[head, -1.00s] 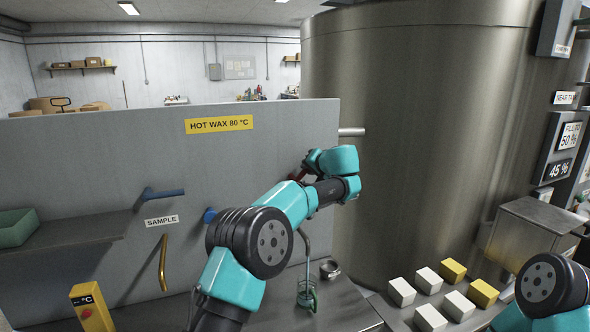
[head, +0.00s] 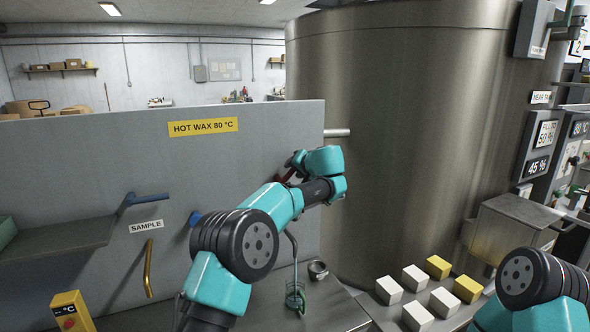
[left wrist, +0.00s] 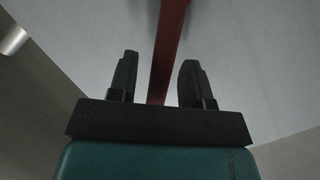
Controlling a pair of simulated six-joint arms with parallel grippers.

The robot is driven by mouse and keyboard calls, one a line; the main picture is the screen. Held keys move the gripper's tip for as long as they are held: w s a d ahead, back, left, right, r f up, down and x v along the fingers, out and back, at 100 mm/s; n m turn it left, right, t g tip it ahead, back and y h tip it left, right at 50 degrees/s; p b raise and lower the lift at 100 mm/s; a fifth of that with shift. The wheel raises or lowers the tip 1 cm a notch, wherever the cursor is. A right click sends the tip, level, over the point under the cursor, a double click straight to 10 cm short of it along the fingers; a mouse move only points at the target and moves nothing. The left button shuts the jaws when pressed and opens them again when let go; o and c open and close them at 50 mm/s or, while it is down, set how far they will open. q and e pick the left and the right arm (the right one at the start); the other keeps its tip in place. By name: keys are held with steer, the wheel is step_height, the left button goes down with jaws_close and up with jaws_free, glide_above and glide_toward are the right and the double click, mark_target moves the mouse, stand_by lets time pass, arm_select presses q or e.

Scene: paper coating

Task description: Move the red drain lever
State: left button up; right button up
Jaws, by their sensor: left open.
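The red drain lever (head: 287,174) shows as a small red piece at the right part of the grey panel, mostly hidden behind my left arm in the head view. In the left wrist view the red lever (left wrist: 168,50) is a long bar running between the two dark fingers of my left gripper (left wrist: 156,80). The fingers are open, one on each side of the bar, with a gap on both sides. In the head view my left gripper is largely hidden by its own wrist. My right arm shows at the lower right, but its gripper is out of view.
The grey panel (head: 100,160) carries a "HOT WAX 80 °C" label (head: 203,127), blue handles (head: 147,198) and a yellow sample pipe (head: 148,268). A large steel tank (head: 410,140) stands to the right. Several white and yellow blocks (head: 414,278) sit at the lower right.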

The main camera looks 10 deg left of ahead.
arm_select(q)
steer(key=v, duration=1.7)
steer(key=shift+d, duration=0.15)
